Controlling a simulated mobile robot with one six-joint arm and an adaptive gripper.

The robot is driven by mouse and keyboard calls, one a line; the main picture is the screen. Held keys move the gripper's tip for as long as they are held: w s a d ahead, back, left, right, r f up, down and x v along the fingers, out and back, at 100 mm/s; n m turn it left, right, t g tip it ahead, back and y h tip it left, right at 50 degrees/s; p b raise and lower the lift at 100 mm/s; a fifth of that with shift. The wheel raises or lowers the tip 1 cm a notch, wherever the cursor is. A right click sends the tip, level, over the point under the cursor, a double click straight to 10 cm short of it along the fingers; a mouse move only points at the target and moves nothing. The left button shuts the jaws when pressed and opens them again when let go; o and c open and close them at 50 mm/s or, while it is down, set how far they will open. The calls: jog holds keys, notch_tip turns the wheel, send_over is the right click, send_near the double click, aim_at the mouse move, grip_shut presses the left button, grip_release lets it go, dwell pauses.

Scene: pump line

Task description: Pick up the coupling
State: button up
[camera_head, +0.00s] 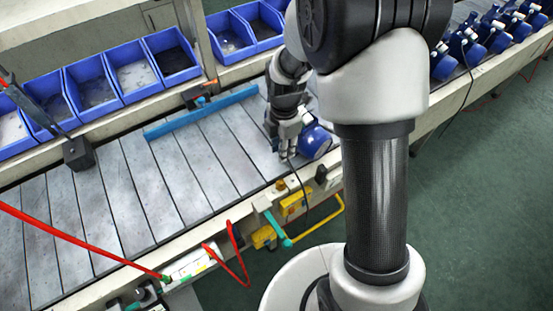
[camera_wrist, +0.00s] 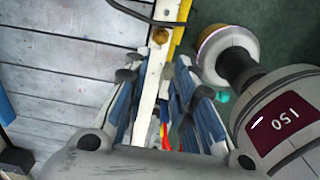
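I cannot pick out the coupling with certainty in either view. My gripper (camera_head: 288,150) points down over the near edge of the conveyor in the head view. A rounded blue part (camera_head: 316,141) shows right beside it; whether they touch is unclear. In the wrist view my gripper (camera_wrist: 157,75) has its two fingers spread apart with nothing visibly held between them. The gap looks down on the conveyor's pale edge rail.
The slatted conveyor (camera_head: 95,200) runs diagonally, with a blue bar (camera_head: 200,112) lying across it. Blue bins (camera_head: 135,70) line the far side. Several blue pump units (camera_head: 490,35) stand at upper right. A yellow handle (camera_head: 325,222), red hoses and a cable are along the near rail.

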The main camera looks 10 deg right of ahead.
jog(key=b, duration=0.4)
send_over(281, 181)
notch_tip(281, 181, down, 12)
jog(key=shift+w+d+f, duration=0.1)
jog(key=shift+f, duration=0.15)
notch_tip(281, 181, down, 5)
jog(key=shift+f+b, duration=0.1)
jog(key=shift+b, duration=0.85)
jog(key=shift+c, duration=0.5)
grip_shut()
